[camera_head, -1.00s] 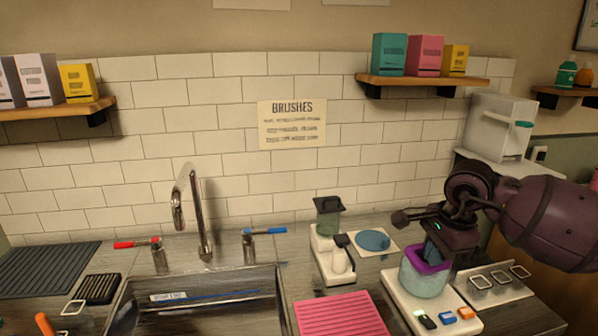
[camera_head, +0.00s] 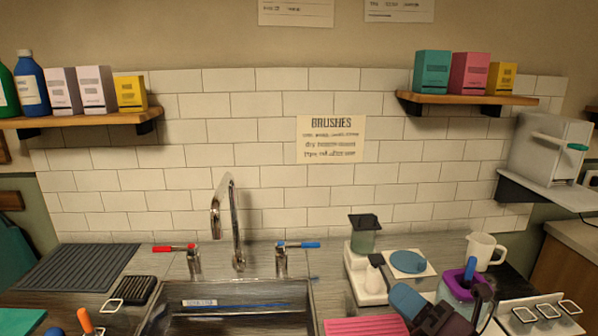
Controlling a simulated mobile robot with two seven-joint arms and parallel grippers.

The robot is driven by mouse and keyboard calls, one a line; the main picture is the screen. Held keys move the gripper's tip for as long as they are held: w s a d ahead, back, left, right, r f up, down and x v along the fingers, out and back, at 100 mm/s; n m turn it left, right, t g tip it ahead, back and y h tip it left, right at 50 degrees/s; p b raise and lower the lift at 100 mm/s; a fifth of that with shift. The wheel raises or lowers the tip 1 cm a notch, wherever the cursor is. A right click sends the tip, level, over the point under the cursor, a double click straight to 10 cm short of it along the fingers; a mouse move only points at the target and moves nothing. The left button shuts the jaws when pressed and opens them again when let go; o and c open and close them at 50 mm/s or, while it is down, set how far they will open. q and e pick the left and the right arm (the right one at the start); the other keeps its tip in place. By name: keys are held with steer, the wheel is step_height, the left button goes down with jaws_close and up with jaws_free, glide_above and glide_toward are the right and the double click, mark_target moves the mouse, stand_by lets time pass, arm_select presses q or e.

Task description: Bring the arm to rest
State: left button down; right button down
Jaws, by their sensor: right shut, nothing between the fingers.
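My right gripper (camera_head: 408,301) is low at the bottom right of the head view, partly cut off by the lower edge. Its blue-grey fingers are shut and empty, beside the pink ribbed mat. Dark parts of my right arm (camera_head: 445,321) show next to it. A jar with a purple rim (camera_head: 456,279) stands just behind and right of the gripper, with a blue stick-like thing (camera_head: 470,268) standing up in its mouth. The jar's lower part is hidden by my arm. My left gripper is out of view.
A sink (camera_head: 235,300) with a tall tap (camera_head: 236,225) lies left of centre. The pink mat (camera_head: 365,326) is at the front. A white mug (camera_head: 486,251), a blue disc (camera_head: 408,262) and a white blender-like device (camera_head: 365,275) stand close behind the gripper. The air above the counter is free.

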steer(key=s+d+f+m+h, duration=0.3)
steer(key=d+f+m+h, duration=0.3)
steer(key=m+h, duration=0.45)
steer(key=s+d+f+m+h, duration=0.3)
steer(key=d+f+m+h, duration=0.35)
steer(key=m, duration=0.65)
steer(key=s+a+f+m+g+y, duration=0.1)
steer(key=s+f+m+g, duration=0.4)
steer(key=s, duration=0.5)
steer(key=s+f+m+g, duration=0.4)
steer(key=s+f+g, duration=0.4)
steer(key=s, duration=0.1)
steer(key=w+f+t+y, duration=0.1)
steer(key=w+f+t, duration=0.5)
steer(key=f+t, duration=0.2)
steer(key=shift+w+f+n, duration=0.3)
steer(key=shift+f+n, duration=0.15)
